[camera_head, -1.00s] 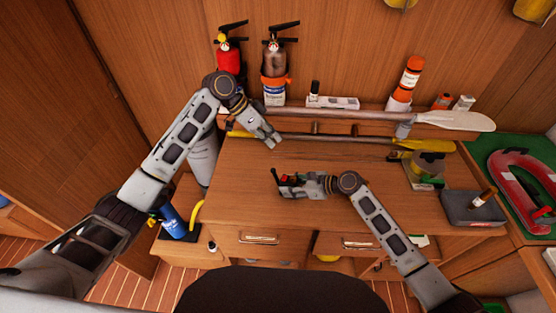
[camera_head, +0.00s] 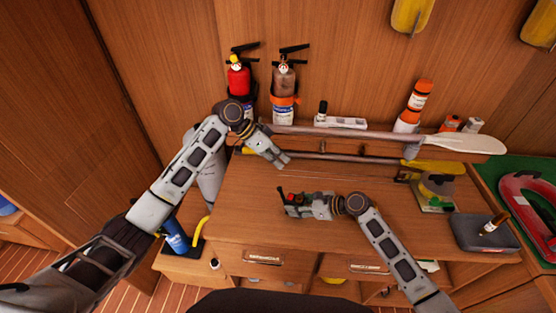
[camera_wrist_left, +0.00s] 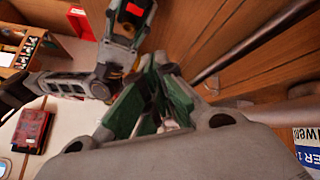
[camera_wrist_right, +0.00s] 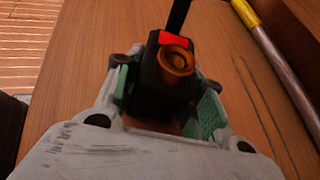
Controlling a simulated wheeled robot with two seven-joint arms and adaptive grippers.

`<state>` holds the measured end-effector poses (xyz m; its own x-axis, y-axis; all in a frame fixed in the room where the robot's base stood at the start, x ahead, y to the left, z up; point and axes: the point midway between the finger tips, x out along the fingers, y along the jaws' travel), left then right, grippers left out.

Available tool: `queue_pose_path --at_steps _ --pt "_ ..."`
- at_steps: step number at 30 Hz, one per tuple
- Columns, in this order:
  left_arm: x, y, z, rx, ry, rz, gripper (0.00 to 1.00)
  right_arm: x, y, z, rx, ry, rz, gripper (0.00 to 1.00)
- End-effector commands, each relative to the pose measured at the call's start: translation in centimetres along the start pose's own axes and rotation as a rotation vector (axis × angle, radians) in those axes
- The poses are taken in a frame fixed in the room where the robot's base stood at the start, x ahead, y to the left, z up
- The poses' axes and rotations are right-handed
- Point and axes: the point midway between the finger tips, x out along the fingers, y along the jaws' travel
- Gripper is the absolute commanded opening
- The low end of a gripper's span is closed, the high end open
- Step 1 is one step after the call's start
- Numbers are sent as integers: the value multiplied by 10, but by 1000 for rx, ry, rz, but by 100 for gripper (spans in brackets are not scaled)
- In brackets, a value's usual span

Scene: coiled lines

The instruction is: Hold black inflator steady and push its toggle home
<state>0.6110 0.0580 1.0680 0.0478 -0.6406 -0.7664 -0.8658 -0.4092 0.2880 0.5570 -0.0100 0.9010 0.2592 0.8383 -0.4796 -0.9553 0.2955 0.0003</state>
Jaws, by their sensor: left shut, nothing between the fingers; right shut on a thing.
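The black inflator (camera_wrist_right: 165,90) is between the green-padded fingers of my right gripper (camera_wrist_right: 168,105), which is shut on it. The inflator has a round brown cap, a red patch and a thin black piece rising from its top; I cannot tell how far its toggle is in. In the head view the right gripper (camera_head: 296,203) holds it above the desk, with a small red part (camera_head: 281,190) showing. My left gripper (camera_head: 281,162) is shut and empty, above and apart from it. The left gripper's green fingers (camera_wrist_left: 158,105) fill the middle of the left wrist view.
Long paddles (camera_head: 375,138) lie along the back of the desk (camera_head: 380,185). Two extinguishers (camera_head: 284,80) hang behind. The desk's middle is mostly clear.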

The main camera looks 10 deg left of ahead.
Motion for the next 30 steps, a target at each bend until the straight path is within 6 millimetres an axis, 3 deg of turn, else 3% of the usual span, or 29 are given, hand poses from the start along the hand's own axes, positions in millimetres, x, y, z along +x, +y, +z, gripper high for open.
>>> queue_pose_path --at_steps 21,30 --pt "83 1 0 0 -1 2 0 0 0 1 0 -1 0 20" --pt "74 0 25 0 -2 0 0 0 0 1 0 -1 0 20"
